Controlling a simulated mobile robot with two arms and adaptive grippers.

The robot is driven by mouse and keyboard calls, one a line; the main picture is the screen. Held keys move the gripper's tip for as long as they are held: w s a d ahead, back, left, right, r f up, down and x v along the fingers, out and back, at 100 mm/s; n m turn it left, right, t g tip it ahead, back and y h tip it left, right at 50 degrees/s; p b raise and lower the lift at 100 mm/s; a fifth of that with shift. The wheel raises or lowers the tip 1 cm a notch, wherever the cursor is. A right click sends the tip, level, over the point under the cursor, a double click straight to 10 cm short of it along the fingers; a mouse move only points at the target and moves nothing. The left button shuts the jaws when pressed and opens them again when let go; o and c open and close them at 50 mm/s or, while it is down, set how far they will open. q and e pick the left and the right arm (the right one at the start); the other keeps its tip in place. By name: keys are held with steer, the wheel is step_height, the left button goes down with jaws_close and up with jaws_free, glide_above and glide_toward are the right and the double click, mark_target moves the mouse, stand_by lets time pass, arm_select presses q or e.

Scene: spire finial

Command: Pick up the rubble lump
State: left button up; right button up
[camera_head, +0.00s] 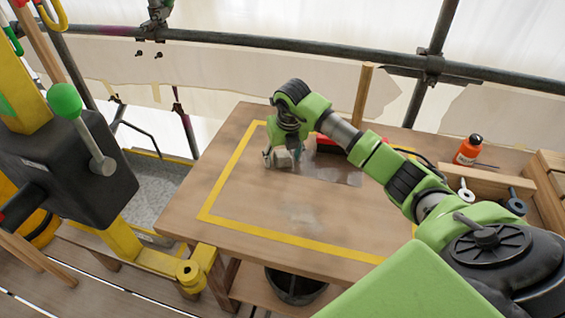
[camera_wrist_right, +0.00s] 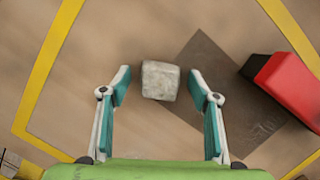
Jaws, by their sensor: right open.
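The rubble lump (camera_wrist_right: 160,80) is a small pale grey, rough block on the wooden table inside the yellow tape outline. In the head view the lump (camera_head: 284,158) shows at the right gripper's fingers, partly covered by them. My right gripper (camera_wrist_right: 160,95) is open, with its two teal-padded fingers on either side of the lump's near part. Gaps show between the lump and both fingers. In the head view the right gripper (camera_head: 279,155) points down at the table. My left gripper is not in view.
A red object (camera_wrist_right: 288,88) lies right of the lump, on or beside a dark flat sheet (camera_wrist_right: 225,85). An orange bottle (camera_head: 468,150) stands at the table's right. A dark bucket (camera_head: 295,285) sits below. The table's (camera_head: 250,205) front part is clear.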

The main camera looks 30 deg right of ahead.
steer(key=shift+r, duration=0.1)
steer(key=c, duration=1.4)
steer(key=shift+o, duration=0.2)
